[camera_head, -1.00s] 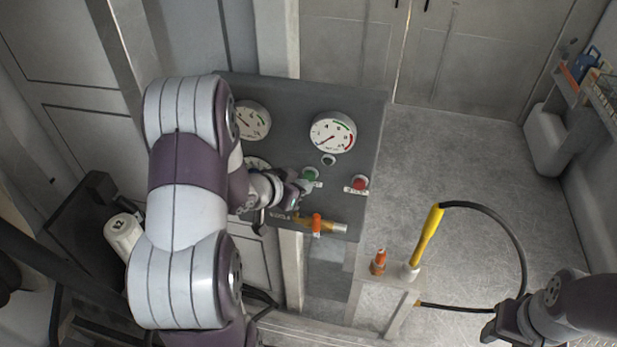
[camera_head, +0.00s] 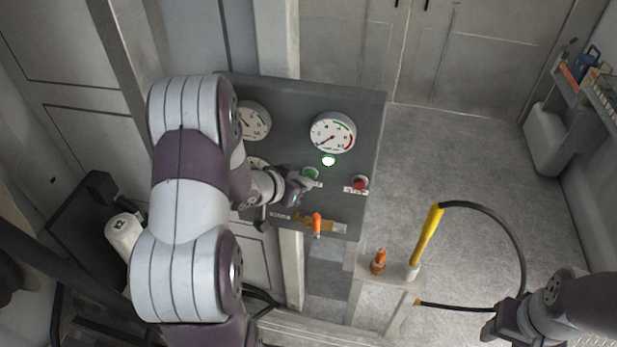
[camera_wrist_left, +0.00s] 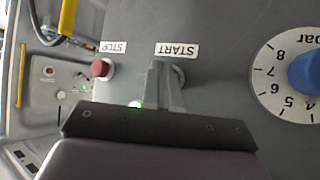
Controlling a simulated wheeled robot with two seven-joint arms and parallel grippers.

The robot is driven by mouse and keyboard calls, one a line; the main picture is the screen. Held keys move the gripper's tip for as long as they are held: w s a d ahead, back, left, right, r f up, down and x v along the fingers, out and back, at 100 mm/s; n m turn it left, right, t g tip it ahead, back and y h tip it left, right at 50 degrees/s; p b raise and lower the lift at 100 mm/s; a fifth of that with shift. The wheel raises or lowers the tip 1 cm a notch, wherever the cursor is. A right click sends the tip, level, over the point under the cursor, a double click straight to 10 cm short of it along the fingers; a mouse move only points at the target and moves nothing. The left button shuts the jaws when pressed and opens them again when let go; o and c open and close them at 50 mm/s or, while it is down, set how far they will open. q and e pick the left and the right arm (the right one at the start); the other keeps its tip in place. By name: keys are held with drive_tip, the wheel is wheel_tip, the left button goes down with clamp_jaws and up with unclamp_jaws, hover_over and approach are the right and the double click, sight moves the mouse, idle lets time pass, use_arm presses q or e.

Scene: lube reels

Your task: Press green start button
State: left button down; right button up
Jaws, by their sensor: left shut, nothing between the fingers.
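The green start button (camera_head: 311,174) is on the dark grey gauge panel (camera_head: 362,120), left of the red stop button (camera_head: 360,182). My left gripper (camera_head: 306,184) is shut and empty, with its fingertips right at the start button. In the left wrist view the shut fingers (camera_wrist_left: 165,85) point at the spot just below the START label (camera_wrist_left: 177,50) and mostly hide the button; I cannot tell whether they touch it. The small round lamp (camera_head: 328,160) under the right gauge glows green-white. My right gripper (camera_head: 492,331) is at the lower right, far from the panel; its fingers are unclear.
Gauges (camera_head: 332,132) sit above the buttons. An orange-handled valve (camera_head: 316,224) is on the panel's lower edge. A yellow-handled hose nozzle (camera_head: 426,238) and an orange fitting (camera_head: 379,261) stand on a ledge to the right. The floor (camera_head: 470,150) behind is clear.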

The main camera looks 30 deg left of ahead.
use_arm(q)
drive_tip(key=shift+s+d, duration=0.25)
drive_tip(key=shift+s, duration=0.6)
drive_tip(key=shift+s+d, duration=0.2)
drive_tip(key=shift+s, duration=0.6)
drive_tip(key=shift+s+d, duration=0.15)
drive_tip(key=shift+s, duration=0.7)
drive_tip(key=shift+s+d, duration=0.2)
drive_tip(key=shift+s, duration=0.6)
